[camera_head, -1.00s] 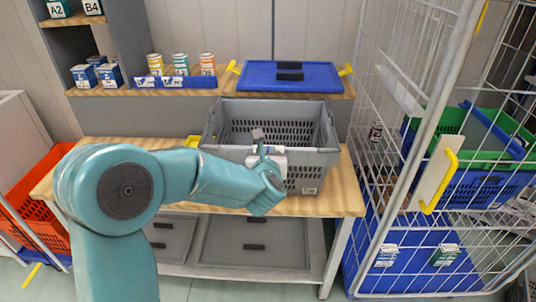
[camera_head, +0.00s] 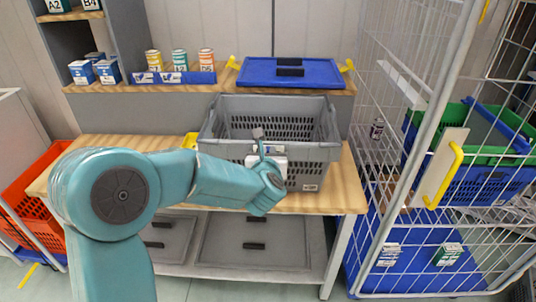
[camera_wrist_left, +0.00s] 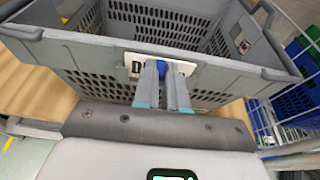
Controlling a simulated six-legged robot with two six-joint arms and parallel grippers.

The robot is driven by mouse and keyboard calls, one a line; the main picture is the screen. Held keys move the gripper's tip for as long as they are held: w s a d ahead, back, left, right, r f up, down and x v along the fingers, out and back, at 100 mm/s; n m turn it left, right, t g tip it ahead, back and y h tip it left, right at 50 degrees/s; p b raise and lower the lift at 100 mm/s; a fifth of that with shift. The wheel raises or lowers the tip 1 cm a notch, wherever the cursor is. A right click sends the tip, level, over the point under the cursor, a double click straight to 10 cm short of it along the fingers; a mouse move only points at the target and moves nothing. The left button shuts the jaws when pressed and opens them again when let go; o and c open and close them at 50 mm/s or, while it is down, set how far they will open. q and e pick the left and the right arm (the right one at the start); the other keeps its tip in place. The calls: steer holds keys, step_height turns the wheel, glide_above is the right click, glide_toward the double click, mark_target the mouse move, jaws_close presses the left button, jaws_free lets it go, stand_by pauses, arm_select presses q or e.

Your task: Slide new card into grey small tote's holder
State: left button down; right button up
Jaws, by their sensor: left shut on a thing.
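The grey small tote (camera_head: 316,150) stands on the wooden bench and looks empty. A white card holder (camera_head: 280,163) is on its front wall; the holder also shows in the left wrist view (camera_wrist_left: 188,69). My left gripper (camera_head: 264,150) is at the tote's front wall. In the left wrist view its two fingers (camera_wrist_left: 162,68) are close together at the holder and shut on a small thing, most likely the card. The card itself is mostly hidden by the fingers. A blue piece (camera_wrist_left: 178,67) shows right beside the fingertips. My right gripper is not in view.
The wooden bench (camera_head: 335,190) has free room right of the tote. A blue lid (camera_head: 290,73) and several cans (camera_head: 180,61) stand on the shelf behind. A wire cage trolley (camera_head: 440,150) stands close on the right. An orange tote (camera_head: 35,205) is at the left.

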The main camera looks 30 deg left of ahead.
arm_select(q)
steer(key=c, duration=1.1)
jaws_free()
steer(key=v, duration=1.6)
steer(key=shift+s, duration=0.2)
